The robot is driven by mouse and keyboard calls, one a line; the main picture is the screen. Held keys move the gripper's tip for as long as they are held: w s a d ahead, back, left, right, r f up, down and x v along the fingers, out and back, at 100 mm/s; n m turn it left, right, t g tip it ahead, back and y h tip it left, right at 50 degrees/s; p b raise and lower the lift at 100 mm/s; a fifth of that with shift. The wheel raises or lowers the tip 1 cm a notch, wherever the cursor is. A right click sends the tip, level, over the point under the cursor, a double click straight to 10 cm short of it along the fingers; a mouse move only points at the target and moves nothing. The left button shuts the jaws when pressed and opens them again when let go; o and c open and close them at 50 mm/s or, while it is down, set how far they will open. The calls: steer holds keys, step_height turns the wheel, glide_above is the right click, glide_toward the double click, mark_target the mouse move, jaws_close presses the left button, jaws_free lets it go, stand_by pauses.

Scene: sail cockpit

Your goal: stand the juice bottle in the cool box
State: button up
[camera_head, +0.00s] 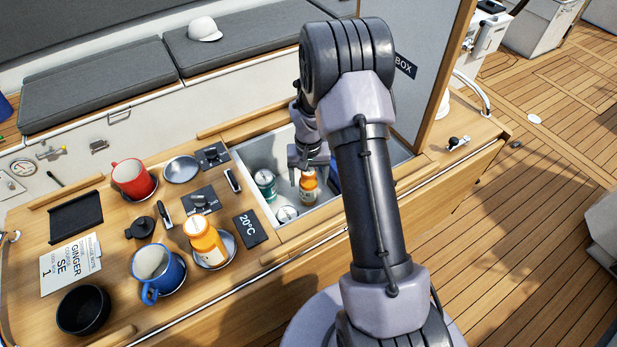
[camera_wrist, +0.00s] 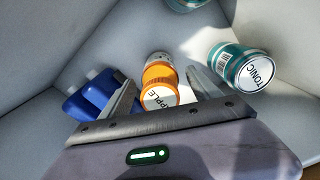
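An orange juice bottle with a white cap marked APPLE (camera_head: 308,188) stands inside the open cool box (camera_head: 258,153), apparently on its floor. It shows in the wrist view (camera_wrist: 160,76) between my fingers. My gripper (camera_head: 305,166) reaches down into the box around the bottle's top. In the wrist view my gripper (camera_wrist: 162,76) has its fingers spread on both sides of the bottle, with a gap visible at the right finger. Contact at the left finger is unclear. A second orange bottle (camera_head: 204,240) stands on a round dish on the counter.
In the box, a green TONIC can (camera_wrist: 245,68) stands right of the bottle in the wrist view; blue blocks (camera_wrist: 92,97) lie to its left. Another can (camera_head: 287,214) stands near the front wall. The raised lid (camera_head: 425,45) is behind my arm. Mugs (camera_head: 133,178) stand on the counter.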

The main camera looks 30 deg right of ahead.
step_height(320, 180, up, 13)
steer(key=p, duration=0.4)
steer(key=shift+a, duration=0.1)
steer(key=s+a+r+t, duration=0.2)
steer(key=s+a+r, duration=0.35)
steer(key=r, duration=0.45)
steer(key=s+a+r+t, duration=0.2)
steer(key=s+a+r, duration=0.35)
steer(key=r, duration=0.45)
steer(key=s+a+r+t+y, duration=0.1)
steer(key=s+a, duration=0.5)
steer(key=s, duration=0.6)
steer(key=shift+a+r+n+t+y, duration=0.3)
steer(key=shift+a+r+t+y, duration=0.15)
steer(key=shift+r, duration=0.45)
steer(key=shift+s, duration=0.1)
